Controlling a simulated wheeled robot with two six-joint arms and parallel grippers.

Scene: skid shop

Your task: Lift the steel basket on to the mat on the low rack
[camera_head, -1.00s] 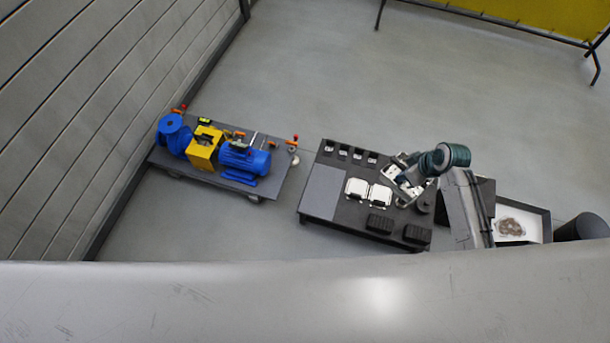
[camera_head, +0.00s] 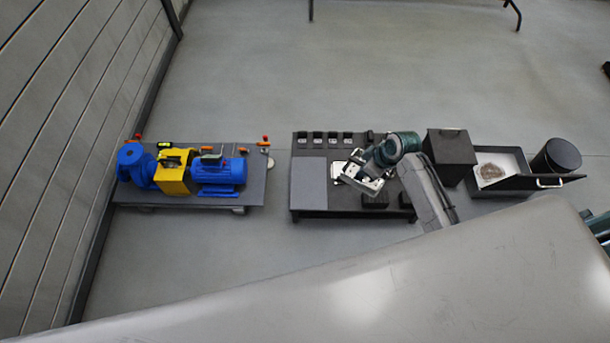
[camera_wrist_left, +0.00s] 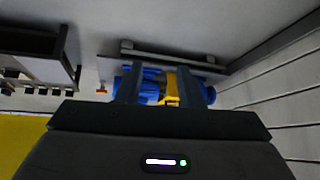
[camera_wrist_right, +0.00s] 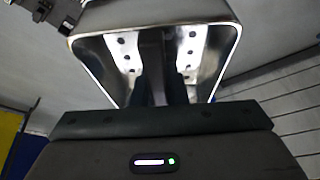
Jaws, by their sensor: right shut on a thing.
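My right gripper (camera_wrist_right: 163,90) is shut on the steel basket (camera_wrist_right: 228,60). The shiny basket, with holes in its walls, fills the upper middle of the right wrist view. In the head view the right gripper and basket (camera_head: 355,186) are over the dark low rack (camera_head: 308,207); the height of the basket above it cannot be told. A lighter grey panel, apparently the mat (camera_head: 308,183), covers the rack's left end, and the basket is right of it. My left gripper (camera_wrist_left: 160,88) is open and empty; in the head view it is hidden.
A skid (camera_head: 140,197) with blue and yellow machinery stands left of the rack, with a floor gap between. A wide grey surface blocks the lower head view.

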